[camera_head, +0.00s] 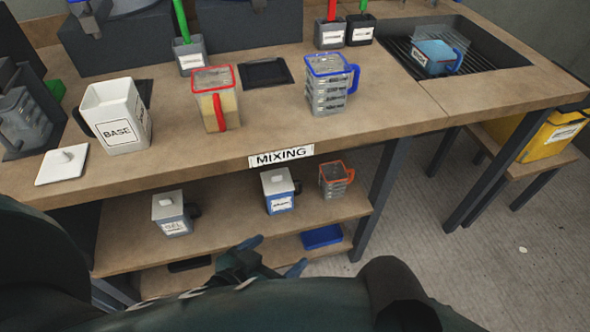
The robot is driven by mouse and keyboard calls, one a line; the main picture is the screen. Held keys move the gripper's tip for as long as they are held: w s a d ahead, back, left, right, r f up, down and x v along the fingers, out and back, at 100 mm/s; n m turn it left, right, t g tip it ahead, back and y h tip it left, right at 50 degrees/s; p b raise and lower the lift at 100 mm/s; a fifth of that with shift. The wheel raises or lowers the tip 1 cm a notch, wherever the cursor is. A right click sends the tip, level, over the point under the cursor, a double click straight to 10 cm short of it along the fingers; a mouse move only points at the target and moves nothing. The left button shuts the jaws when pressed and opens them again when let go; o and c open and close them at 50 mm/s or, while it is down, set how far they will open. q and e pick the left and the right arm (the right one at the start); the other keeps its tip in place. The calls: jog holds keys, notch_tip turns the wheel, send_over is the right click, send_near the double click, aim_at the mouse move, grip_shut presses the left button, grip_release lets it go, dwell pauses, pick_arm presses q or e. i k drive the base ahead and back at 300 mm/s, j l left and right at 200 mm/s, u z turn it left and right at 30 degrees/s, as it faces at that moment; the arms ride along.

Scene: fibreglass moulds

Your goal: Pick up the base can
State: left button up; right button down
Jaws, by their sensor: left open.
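The base can (118,115) is a white, square-sided can with a "BASE" label and a dark handle on its left. It stands upright and open-topped at the left of the mixing table. A white square lid (62,166) with a knob lies on the table at its lower left. My left gripper (278,254) is open and empty, low at the bottom middle, in front of the lower shelves. It is well apart from the can, below and to its right. My right gripper is not in view.
A red-rimmed jug (216,97) and a blue-rimmed jug (331,85) stand right of the can on the table (270,125). A dark grey jug (22,120) is at the far left. Lidded cans (172,213) and an orange-rimmed jug (335,180) stand on the shelf below.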

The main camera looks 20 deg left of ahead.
aim_at(117, 116)
jog(key=k, duration=1)
